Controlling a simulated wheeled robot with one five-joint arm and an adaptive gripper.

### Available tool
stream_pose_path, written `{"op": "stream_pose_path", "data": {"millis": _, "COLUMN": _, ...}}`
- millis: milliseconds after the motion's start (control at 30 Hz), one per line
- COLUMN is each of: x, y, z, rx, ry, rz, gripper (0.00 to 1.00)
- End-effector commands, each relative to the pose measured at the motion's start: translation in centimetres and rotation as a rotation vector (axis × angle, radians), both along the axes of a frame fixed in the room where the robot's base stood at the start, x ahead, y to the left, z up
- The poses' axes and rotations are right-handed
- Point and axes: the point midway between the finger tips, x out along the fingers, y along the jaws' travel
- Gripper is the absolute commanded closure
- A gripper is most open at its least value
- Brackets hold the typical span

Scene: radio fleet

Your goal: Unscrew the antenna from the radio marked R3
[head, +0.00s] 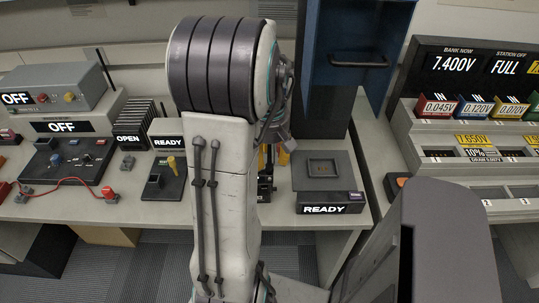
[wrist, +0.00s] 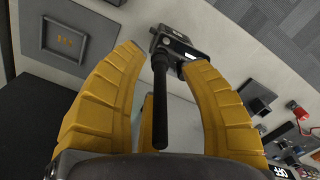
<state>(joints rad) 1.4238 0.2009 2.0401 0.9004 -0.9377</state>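A dark handheld radio (wrist: 172,42) shows in the wrist view beyond my fingertips. My gripper (wrist: 166,60) is open around the antenna, with a gap visible on both sides. In the head view, part of the black radio (head: 265,188) shows beside my arm on the bench, below bits of my yellow gripper (head: 277,157). My arm hides most of both there. I cannot read a radio marking.
A grey pad unit labelled READY (head: 330,209) stands right of the radio on the bench (head: 349,147). A blue cabinet (head: 330,85) rises behind. Left are a READY stand (head: 167,187), a control panel (head: 68,165) with red leads, and an OFF box (head: 55,88).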

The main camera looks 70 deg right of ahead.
Motion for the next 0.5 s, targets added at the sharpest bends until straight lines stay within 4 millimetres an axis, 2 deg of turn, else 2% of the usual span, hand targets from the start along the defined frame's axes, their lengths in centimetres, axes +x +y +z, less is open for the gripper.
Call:
{"op": "stream_pose_path", "data": {"millis": 67, "x": 0.0, "y": 0.0, "z": 0.0, "rx": 0.0, "ry": 0.0, "rz": 0.0, "gripper": 0.68}}
{"op": "stream_pose_path", "data": {"millis": 400, "x": 0.0, "y": 0.0, "z": 0.02, "rx": 0.0, "ry": 0.0, "rz": 0.0, "gripper": 0.98}}
{"op": "stream_pose_path", "data": {"millis": 500, "x": 0.0, "y": 0.0, "z": 0.02, "rx": 0.0, "ry": 0.0, "rz": 0.0, "gripper": 1.0}}
